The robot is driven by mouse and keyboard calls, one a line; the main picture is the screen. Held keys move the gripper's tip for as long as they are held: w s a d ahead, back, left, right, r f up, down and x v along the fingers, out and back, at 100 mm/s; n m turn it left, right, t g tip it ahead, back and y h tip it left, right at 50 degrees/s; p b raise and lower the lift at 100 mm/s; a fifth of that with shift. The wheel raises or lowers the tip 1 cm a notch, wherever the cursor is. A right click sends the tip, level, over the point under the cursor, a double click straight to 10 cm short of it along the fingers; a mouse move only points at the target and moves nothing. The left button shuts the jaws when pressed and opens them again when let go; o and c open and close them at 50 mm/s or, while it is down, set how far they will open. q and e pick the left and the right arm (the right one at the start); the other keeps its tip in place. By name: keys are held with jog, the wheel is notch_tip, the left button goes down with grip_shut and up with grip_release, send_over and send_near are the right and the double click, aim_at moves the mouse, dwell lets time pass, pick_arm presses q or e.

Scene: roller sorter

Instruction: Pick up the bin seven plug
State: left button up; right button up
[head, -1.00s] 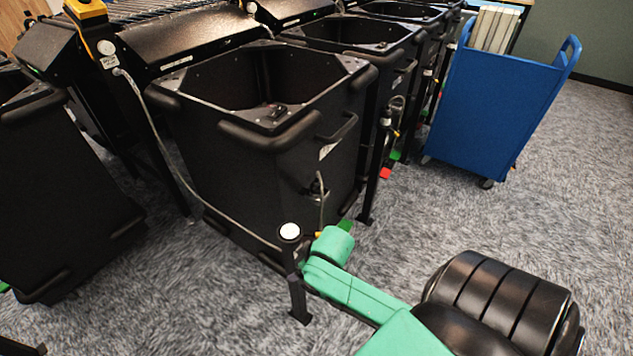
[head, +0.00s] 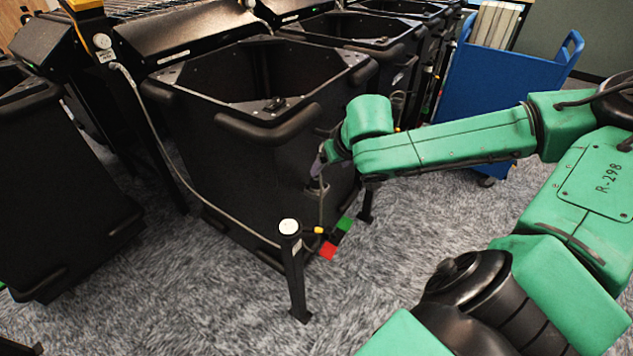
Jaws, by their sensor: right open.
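A black bin (head: 235,165) stands in the middle of the head view; I cannot read a number on it. A grey cable runs from the frame down to a short post, and a thin cable (head: 321,212) rises from there to a plug (head: 316,187) on the bin's front face. The plug is small and partly hidden. My right gripper (head: 318,166), on a green arm from the right, is open at that face, close above the plug; I cannot tell whether it touches. My left gripper is not in view.
The short black post (head: 292,270) with a white round top stands in front of the bin. Red and green tags (head: 328,250) lie beside it. More bins line up left and behind. A blue cart (head: 500,90) stands at the right. The grey carpet in front is clear.

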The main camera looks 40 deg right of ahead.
jog(key=b, duration=0.2)
send_near(317, 180)
jog(key=f, duration=0.2)
jog(key=b+x, duration=0.2)
jog(key=x, duration=0.1)
jog(key=shift+w+d, duration=0.25)
jog(key=shift+d, duration=0.05)
jog(key=b+x, duration=0.3)
jog(key=x, duration=0.2)
jog(key=shift+w+a+r+b, duration=0.1)
jog(key=shift+b, duration=0.2)
jog(key=shift+w, duration=0.15)
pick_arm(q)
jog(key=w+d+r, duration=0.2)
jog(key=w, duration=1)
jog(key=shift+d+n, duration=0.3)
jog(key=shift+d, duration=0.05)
pick_arm(e)
grip_shut()
